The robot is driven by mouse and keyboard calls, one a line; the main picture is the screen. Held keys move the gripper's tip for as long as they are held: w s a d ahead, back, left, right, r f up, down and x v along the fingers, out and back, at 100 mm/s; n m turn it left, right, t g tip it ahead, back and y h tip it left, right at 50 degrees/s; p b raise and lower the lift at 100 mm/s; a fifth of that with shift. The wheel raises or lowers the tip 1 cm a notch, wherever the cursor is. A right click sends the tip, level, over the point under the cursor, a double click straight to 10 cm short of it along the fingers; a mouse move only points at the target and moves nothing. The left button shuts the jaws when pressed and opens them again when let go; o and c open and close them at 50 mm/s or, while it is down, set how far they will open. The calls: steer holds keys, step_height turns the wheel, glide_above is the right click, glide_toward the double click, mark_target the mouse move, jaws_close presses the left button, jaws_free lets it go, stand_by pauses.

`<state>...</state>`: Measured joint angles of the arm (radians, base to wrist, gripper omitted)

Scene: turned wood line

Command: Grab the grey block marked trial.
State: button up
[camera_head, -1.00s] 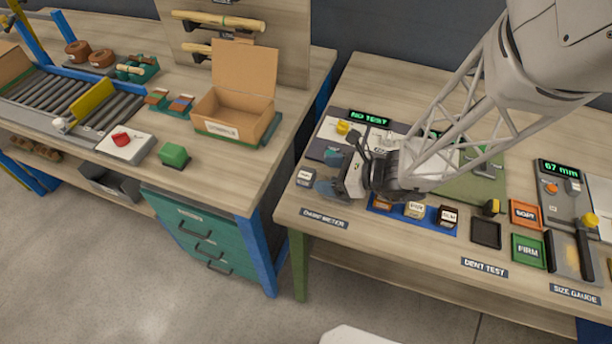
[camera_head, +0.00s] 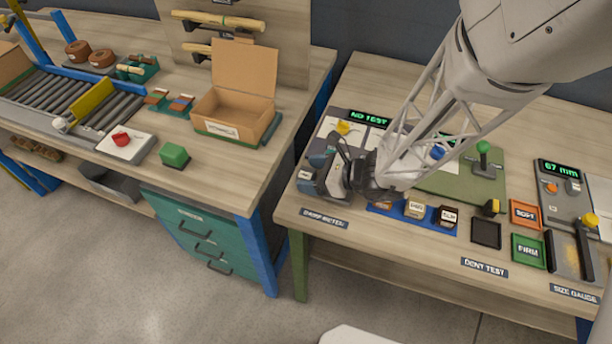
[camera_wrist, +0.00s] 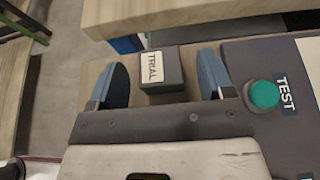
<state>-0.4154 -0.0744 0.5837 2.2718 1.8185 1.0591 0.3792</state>
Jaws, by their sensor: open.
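The grey block marked TRIAL (camera_wrist: 174,71) lies between my two blue fingers in the wrist view, with gaps on both sides. Its white label shows on the upper left of its face. In the head view the block (camera_head: 304,175) is at the left front corner of the right table, partly hidden by my gripper (camera_head: 313,175). My gripper (camera_wrist: 163,78) is open in the wrist view and its fingers straddle the block without visible contact.
A grey panel with a teal TEST button (camera_wrist: 264,94) is close beside the right finger. A blue tray (camera_head: 434,224) of small blocks stands to the right of my gripper. The table's front edge is near, with a gap before the left bench.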

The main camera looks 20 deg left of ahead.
steer(key=shift+a+f, duration=0.15)
steer(key=shift+a, duration=0.25)
stand_by(0.3)
steer(key=c, duration=1)
